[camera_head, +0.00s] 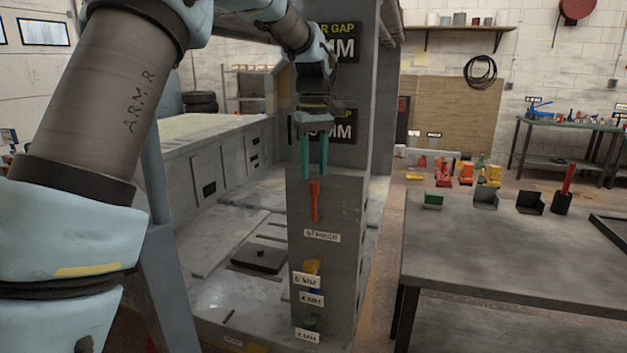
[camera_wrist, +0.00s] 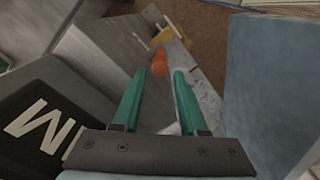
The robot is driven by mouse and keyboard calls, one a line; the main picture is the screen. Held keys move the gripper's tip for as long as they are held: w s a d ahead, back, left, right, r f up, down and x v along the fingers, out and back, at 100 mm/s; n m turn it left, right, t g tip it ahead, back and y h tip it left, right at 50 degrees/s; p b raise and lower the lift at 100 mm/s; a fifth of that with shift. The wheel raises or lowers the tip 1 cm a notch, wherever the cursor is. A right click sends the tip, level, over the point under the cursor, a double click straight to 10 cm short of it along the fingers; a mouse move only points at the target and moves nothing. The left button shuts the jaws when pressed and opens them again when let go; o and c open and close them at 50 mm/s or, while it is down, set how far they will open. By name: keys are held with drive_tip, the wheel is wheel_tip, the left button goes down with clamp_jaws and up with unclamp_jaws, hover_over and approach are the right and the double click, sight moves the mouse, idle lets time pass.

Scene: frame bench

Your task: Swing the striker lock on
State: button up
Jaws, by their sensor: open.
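A red-orange lever (camera_head: 314,201) stands upright on the front face of a grey post (camera_head: 344,210), above a small white label (camera_head: 322,236) whose text is too small to read surely. I take the lever to be the striker lock. My gripper (camera_head: 314,174), with two green fingers pointing down, is open and just above the lever. In the wrist view the lever (camera_wrist: 159,64) shows orange beyond the gap between the open fingertips (camera_wrist: 160,76). Nothing is between the fingers, and I cannot tell whether they touch the lever.
A black sign (camera_head: 343,126) is behind my gripper. A grey table (camera_head: 510,245) with small bins stands right. A grey frame bed (camera_head: 215,290) lies left.

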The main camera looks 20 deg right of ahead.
sight(314, 182)
drive_tip(key=shift+f+p, duration=0.35)
drive_tip(key=shift+f, duration=1.9)
clamp_jaws()
